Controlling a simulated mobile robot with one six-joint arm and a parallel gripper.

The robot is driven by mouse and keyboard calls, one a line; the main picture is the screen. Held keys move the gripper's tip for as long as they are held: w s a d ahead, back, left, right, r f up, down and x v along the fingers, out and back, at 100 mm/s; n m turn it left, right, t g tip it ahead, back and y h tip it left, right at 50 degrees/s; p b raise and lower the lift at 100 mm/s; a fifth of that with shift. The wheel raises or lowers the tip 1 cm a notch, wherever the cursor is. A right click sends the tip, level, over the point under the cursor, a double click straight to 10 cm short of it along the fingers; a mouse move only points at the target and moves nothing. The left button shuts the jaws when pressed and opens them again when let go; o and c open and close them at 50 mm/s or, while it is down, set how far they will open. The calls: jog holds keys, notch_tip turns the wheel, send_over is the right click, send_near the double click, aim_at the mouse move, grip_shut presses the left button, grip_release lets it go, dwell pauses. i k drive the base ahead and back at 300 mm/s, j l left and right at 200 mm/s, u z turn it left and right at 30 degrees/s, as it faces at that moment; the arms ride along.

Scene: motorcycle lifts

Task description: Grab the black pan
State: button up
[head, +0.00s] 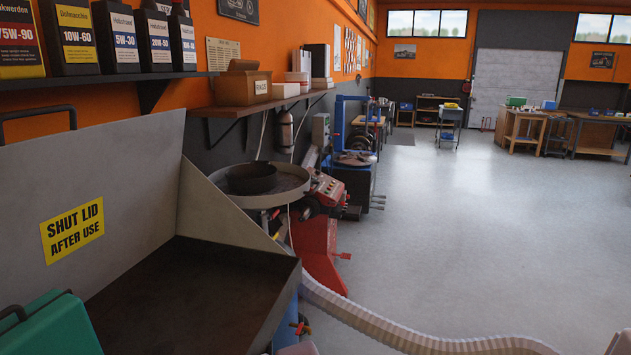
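The black pan (251,178) is a dark, shallow round vessel. It sits upright in a wide round grey tray (291,196), left of the picture's middle and beyond the open parts washer. The washer's slanted side panel hides the tray's lower left part. Nothing holds the pan.
The open parts washer (190,290) with its raised lid (110,170) fills the near left. A green case (60,325) is at the lower left. A pale ribbed hose (400,332) crosses the floor. Red machinery (326,190) stands beside the tray. The right-hand floor is clear.

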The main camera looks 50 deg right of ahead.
aim_at(258, 176)
jog(key=z, duration=1)
